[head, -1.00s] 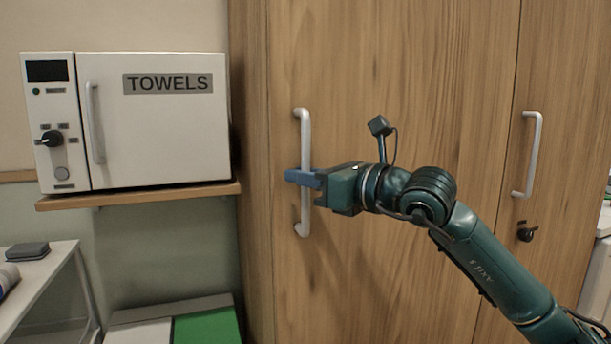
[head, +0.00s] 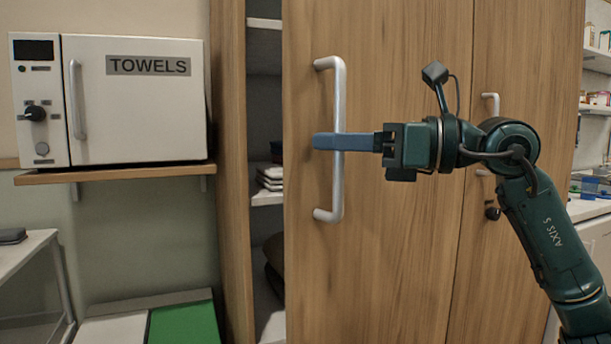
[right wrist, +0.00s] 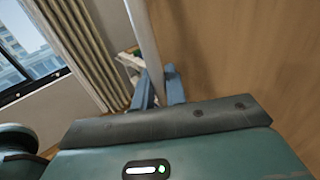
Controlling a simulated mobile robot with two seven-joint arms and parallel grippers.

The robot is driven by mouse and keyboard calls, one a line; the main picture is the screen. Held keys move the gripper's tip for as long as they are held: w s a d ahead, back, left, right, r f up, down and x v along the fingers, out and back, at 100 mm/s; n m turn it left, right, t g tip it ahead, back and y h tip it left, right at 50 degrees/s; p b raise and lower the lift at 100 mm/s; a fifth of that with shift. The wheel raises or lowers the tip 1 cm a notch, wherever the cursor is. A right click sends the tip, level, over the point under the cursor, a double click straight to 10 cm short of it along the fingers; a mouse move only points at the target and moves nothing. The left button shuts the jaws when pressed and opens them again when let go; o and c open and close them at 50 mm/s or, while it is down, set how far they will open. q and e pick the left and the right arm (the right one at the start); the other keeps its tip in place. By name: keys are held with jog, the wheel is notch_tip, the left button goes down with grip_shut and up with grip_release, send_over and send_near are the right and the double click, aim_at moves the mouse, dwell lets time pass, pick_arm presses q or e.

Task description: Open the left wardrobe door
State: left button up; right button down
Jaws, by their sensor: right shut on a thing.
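The left wardrobe door (head: 390,270) is wood-coloured and stands partly open, with a gap along its left edge. My right gripper (head: 328,141) is shut on this handle at about mid-height. In the right wrist view the two blue fingers (right wrist: 160,90) sit either side of the handle bar (right wrist: 143,40). The right wardrobe door (head: 520,100) looks closed, with its handle (head: 490,103) partly hidden behind my right arm. My left gripper is not in view.
A white towel cabinet (head: 135,110) stands on a wall shelf (head: 110,173) at left. Below are a white table (head: 25,245) and a green-topped box (head: 183,325). Counters stand at far right.

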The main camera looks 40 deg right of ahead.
pick_arm(q)
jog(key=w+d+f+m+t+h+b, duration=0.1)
jog(key=b, duration=0.2)
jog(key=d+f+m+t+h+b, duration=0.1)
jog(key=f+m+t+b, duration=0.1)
jog(key=b, duration=0.1)
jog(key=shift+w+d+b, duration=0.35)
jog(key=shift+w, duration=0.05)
pick_arm(e)
jog(key=s+d+n+g+y, duration=0.2)
jog(key=s+d+g, duration=0.1)
jog(key=s, duration=0.7)
jog(key=s+d+n+g+y, duration=0.2)
jog(key=s+d, duration=0.3)
jog(key=s, duration=0.5)
jog(key=shift+s+n+g+y, duration=0.3)
jog(key=shift+n+g, duration=0.1)
jog(key=c, duration=1.8)
grip_release()
pick_arm(q)
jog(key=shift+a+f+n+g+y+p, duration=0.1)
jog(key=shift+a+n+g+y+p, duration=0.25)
jog(key=shift+p, duration=0.45)
pick_arm(e)
jog(key=v, duration=1.3)
jog(key=shift+d, duration=0.1)
